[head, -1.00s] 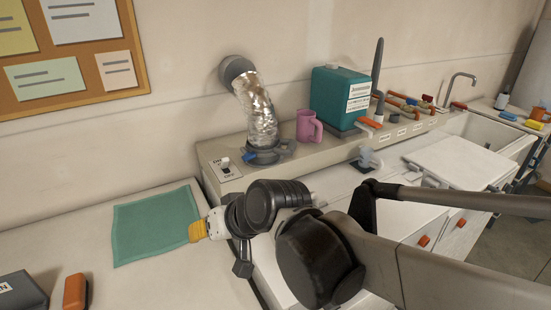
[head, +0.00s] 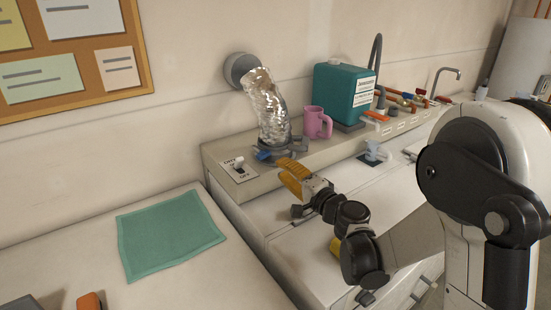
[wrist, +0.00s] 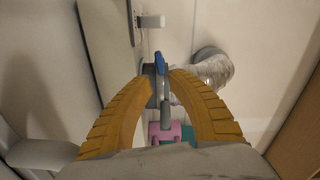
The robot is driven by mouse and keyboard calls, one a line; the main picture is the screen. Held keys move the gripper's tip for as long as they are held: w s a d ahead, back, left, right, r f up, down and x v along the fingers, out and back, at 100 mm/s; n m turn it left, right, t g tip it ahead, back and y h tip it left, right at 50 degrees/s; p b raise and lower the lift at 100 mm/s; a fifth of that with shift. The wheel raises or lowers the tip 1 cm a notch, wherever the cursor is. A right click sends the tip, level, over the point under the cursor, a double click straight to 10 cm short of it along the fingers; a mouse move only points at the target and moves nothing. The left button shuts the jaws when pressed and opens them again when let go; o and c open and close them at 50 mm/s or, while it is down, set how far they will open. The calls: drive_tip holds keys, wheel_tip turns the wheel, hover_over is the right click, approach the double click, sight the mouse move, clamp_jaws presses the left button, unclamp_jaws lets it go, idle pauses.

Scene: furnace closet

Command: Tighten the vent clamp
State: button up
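The vent clamp (head: 276,152) is a grey collar around the foot of the silver flexible duct (head: 266,105). Its blue lever (head: 263,155) sticks out at the front left. My gripper (head: 287,167), with yellow ribbed fingers, is just in front of the clamp and partly covers it. In the wrist view, the fingers of my gripper (wrist: 162,74) are apart, and the blue lever (wrist: 160,62) shows in line with the gap between the tips. I cannot tell whether a finger touches the clamp.
A pink mug (head: 317,122) and a teal container (head: 343,92) stand right of the duct on the raised ledge. A switch (head: 239,165) sits left of the clamp. A green mat (head: 170,232) lies on the counter at left. Pipes with coloured valves (head: 405,99) run farther right.

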sight(266, 156)
drive_tip(key=b+x, duration=0.1)
drive_tip(key=x, duration=0.7)
drive_tip(key=shift+w+a+b, duration=0.15)
drive_tip(key=shift+a+b, duration=0.1)
drive_tip(key=shift+b, duration=0.15)
drive_tip(key=shift+c, duration=0.4)
clamp_jaws()
